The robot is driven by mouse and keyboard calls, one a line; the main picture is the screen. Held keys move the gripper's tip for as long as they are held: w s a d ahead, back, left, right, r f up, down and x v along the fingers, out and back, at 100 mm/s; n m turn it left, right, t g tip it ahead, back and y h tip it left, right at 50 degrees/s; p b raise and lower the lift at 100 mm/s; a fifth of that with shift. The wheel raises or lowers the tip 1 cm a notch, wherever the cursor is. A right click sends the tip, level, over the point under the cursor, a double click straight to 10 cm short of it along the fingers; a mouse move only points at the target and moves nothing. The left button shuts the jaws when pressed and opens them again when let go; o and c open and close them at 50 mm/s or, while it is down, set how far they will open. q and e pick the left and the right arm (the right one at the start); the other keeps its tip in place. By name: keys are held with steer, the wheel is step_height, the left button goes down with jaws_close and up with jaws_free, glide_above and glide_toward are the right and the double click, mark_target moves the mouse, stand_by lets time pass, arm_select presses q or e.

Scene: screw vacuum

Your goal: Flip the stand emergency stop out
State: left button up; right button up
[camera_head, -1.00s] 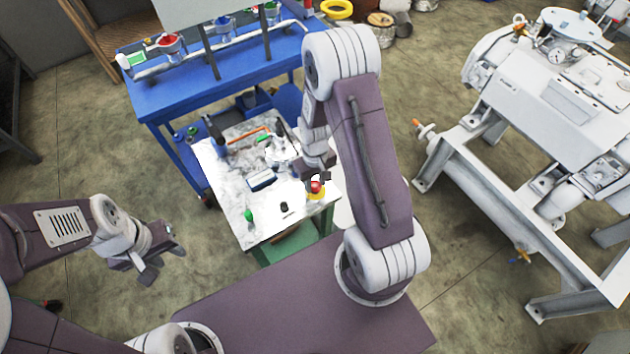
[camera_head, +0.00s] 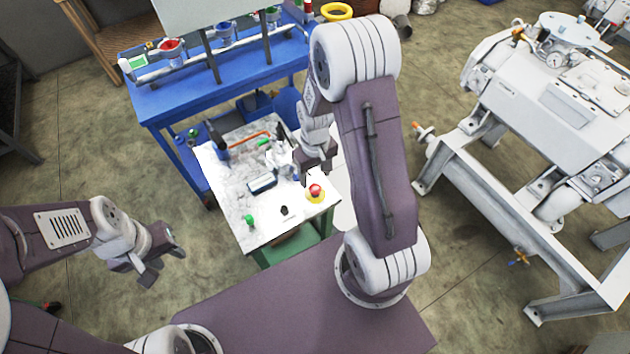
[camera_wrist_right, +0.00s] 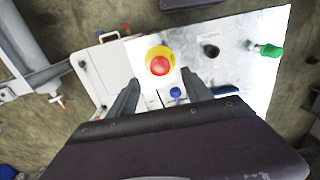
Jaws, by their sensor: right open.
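The emergency stop is a red mushroom button on a yellow base (camera_head: 315,191), at the right front of the white panel top (camera_head: 233,205). My right gripper (camera_head: 314,172) is just behind and above it in the head view. In the right wrist view the emergency stop (camera_wrist_right: 159,65) lies just past and between the two spread fingertips (camera_wrist_right: 159,82), with no finger visibly touching it. The right gripper is open and empty. My left gripper (camera_head: 160,268) hangs off to the left, away from the panel, its fingers apart and empty.
A black knob (camera_head: 284,210) and a green knob (camera_head: 249,220) stand on the panel left of the button. A blue bench (camera_head: 185,95) with valves stands behind. A large white machine frame (camera_head: 480,195) is at right. Open floor lies between.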

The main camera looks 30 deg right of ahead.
mark_target(315, 188)
step_height(315, 188, up, 4)
steer(key=shift+r, duration=0.1)
stand_by(0.4)
